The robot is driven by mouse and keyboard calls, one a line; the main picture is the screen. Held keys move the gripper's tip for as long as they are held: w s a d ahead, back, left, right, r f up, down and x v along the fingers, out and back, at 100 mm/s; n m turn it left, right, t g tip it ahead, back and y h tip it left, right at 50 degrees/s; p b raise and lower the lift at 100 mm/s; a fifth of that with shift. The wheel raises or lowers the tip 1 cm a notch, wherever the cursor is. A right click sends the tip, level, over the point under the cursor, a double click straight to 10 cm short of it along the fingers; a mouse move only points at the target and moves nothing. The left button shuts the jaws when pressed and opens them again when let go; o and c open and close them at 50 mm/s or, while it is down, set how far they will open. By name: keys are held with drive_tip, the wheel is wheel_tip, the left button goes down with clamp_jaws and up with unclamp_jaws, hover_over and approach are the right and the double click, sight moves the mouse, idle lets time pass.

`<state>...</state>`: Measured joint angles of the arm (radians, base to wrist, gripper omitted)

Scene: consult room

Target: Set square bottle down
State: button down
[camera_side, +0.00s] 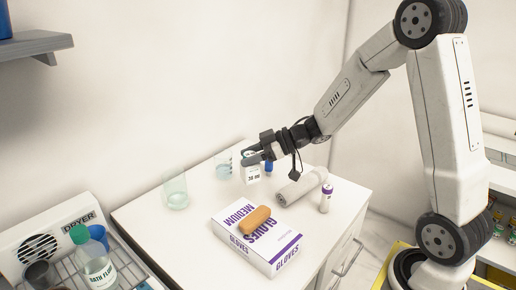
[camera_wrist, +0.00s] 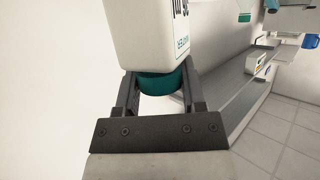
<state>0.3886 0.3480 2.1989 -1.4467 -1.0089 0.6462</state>
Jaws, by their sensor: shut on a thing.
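The square bottle (camera_side: 252,174) is white with printed text and hangs at my gripper in the side view. My gripper (camera_side: 256,155) reaches in from the right over the back of the white cabinet top (camera_side: 150,219). In the wrist view the white bottle body (camera_wrist: 158,35) and its teal cap (camera_wrist: 163,83) show, with the fingers of my gripper (camera_wrist: 160,77) shut around the cap. I cannot tell whether the bottle's base touches the cabinet top.
A glass (camera_side: 223,164) and a blue item (camera_side: 268,167) are close to the bottle. Another glass (camera_side: 176,192) stands left. A gloves box (camera_side: 258,245) with a tan item (camera_side: 255,219) on it lies in front. A grey roll (camera_side: 300,188) and purple-capped vial (camera_side: 326,198) are right.

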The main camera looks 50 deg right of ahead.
sight(249, 179)
drive_tip(key=shift+w+a+m+t+h, duration=0.5)
drive_tip(key=shift+w+a+m, duration=0.05)
drive_tip(key=shift+m, duration=0.05)
drive_tip(key=shift+w+a+f+m+t+h, duration=0.15)
drive_tip(key=shift+w+a+m+t+h, duration=0.15)
drive_tip(key=shift+m+h, duration=0.3)
drive_tip(key=shift+s+a+f+m+t+h, duration=0.15)
drive_tip(key=shift+f+m+t+h, duration=0.15)
drive_tip(key=shift+f+m+h, duration=0.4)
drive_tip(key=shift+s+a+f+m+t+h, duration=0.15)
drive_tip(key=shift+f+m+t+h, duration=0.2)
drive_tip(key=shift+m+h, duration=0.5)
drive_tip(key=shift+s+a+f+m+t+h, duration=0.15)
drive_tip(key=shift+f+m+t+h, duration=0.1)
drive_tip(key=shift+f+m+h, duration=0.55)
drive_tip(key=shift+s+d+f+m+h, duration=0.25)
drive_tip(key=shift+s+f+m+h, duration=0.5)
drive_tip(key=shift+s+h, duration=0.3)
drive_tip(key=shift+w, duration=0.1)
